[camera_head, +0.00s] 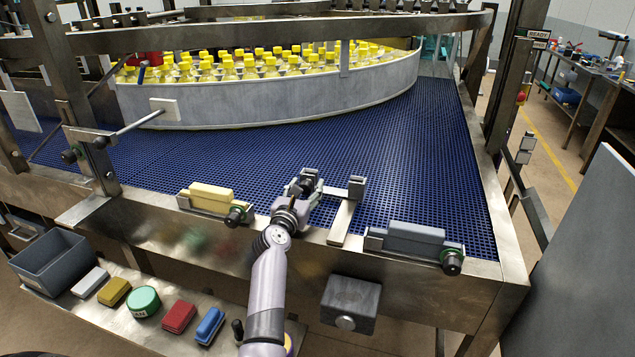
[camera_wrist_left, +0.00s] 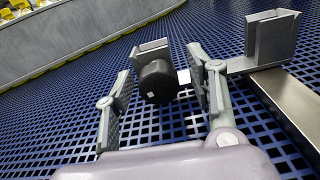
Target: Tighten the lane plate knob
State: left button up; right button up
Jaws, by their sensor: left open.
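The lane plate knob (camera_wrist_left: 157,82) is black and round and shows in the left wrist view in front of a grey upright bracket (camera_wrist_left: 151,47). My left gripper (camera_wrist_left: 162,95) is open, with one finger on each side of the knob in that view and gaps between. I cannot tell how deep the knob lies between the fingers. In the head view my left gripper (camera_head: 304,186) is over the blue belt at its front edge and partly hides the knob. The lane plate fitting (camera_head: 343,221) has a metal strip and a second upright at its right. My right gripper is not in view.
A yellow block (camera_head: 211,196) and a grey-blue block (camera_head: 414,236) sit in holders with black knobs on the front rail. A curved wall (camera_head: 300,100) encloses yellow-capped bottles behind. A grey bin (camera_head: 52,262) and several coloured items lie on the lower shelf.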

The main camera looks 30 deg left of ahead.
pick_arm(q)
jog(key=shift+w+a, duration=0.1)
jog(key=shift+w, duration=0.1)
jog(key=shift+s+r, duration=0.15)
jog(key=shift+s, duration=0.05)
jog(key=shift+w, duration=0.1)
jog(key=c, duration=1.2)
